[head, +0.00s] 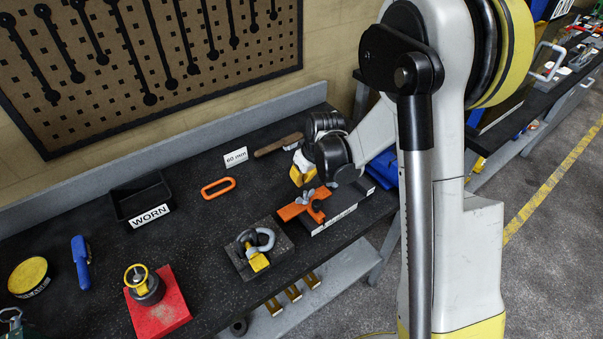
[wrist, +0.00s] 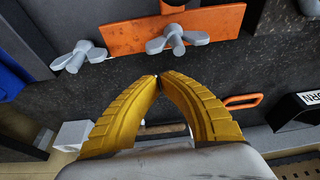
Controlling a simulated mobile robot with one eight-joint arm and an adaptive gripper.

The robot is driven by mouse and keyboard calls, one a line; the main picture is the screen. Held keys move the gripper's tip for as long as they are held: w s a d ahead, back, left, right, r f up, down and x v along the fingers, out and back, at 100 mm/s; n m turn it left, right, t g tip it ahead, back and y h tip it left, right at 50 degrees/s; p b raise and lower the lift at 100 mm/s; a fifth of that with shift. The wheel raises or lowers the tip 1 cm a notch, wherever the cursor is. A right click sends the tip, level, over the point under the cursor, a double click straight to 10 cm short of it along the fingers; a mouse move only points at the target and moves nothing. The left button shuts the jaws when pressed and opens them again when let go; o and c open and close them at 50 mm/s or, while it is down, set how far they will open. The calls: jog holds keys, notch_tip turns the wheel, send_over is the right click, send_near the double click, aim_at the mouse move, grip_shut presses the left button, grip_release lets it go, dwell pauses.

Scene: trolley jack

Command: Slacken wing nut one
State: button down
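Two grey wing nuts show in the wrist view. One wing nut (wrist: 178,40) sits on the face of an orange plate (wrist: 125,37), and the other wing nut (wrist: 78,56) is at the plate's left end. I cannot read which is number one. In the head view the orange plate (head: 291,211) lies on a dark block at the bench's right end. My gripper (wrist: 158,77) has its yellow fingertips together with nothing between them, apart from the wing nuts. In the head view my gripper (head: 300,178) is just behind the plate, partly hidden by my arm.
A shackle on a dark plate (head: 238,262), a red block (head: 175,310), a black WORN bin (head: 125,207) and an orange link (head: 218,187) are on the bench. A 60 mm sign (head: 236,157) stands behind.

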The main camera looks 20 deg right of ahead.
aim_at(305, 198)
jog(key=shift+s+d+r, duration=0.1)
jog(key=shift+s+d, duration=0.15)
jog(key=shift+s, duration=0.35)
jog(key=shift+s+d+r, duration=0.1)
jog(key=shift+s+d, duration=0.1)
jog(key=shift+s, duration=0.4)
jog(key=shift+s+d, duration=0.1)
jog(key=shift+s+d+f+b, duration=0.15)
jog(key=shift+s+d+b, duration=0.1)
jog(key=shift+s+b, duration=0.25)
